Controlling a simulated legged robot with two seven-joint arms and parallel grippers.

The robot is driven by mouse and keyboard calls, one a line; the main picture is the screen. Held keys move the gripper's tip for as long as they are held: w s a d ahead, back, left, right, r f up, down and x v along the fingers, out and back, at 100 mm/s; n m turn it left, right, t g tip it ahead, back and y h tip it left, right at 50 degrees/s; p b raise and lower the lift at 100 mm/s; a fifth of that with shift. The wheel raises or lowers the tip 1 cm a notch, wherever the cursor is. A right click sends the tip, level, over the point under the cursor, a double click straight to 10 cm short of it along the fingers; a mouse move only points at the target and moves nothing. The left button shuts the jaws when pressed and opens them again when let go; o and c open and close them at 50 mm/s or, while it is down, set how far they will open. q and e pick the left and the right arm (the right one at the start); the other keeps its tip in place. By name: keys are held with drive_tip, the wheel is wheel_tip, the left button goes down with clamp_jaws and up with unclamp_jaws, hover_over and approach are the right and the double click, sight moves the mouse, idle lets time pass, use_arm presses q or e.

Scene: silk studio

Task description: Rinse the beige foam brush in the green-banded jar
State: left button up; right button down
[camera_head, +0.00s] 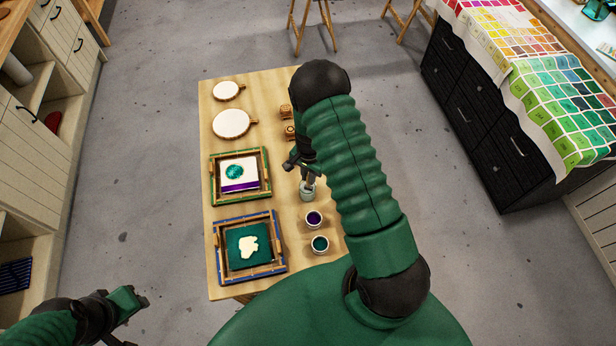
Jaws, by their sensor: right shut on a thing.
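A small pale jar (307,193) stands on the wooden table, right of the two frames; I cannot make out a green band on it. My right gripper (308,174) is right above the jar's mouth, pointing down. It is shut on a thin thing, which looks like the foam brush. The brush's foam end is hidden, and I cannot tell whether it is inside the jar or just above it. My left gripper (130,318) is open and empty, low at the left, away from the table.
A purple paint cup (314,219) and a green paint cup (320,244) stand in front of the jar. A green frame (213,182) and a blue frame (218,250) hold printed cloths. Two round white hoops (231,124) and wooden stamps (290,132) lie farther back.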

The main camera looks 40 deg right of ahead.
drive_tip(key=shift+w+r+p, duration=0.15)
drive_tip(key=shift+r+p, duration=0.7)
drive_tip(key=shift+r, duration=0.55)
drive_tip(key=shift+w+r+p, duration=0.1)
drive_tip(key=shift+r+p, duration=0.75)
drive_tip(key=shift+r, duration=0.55)
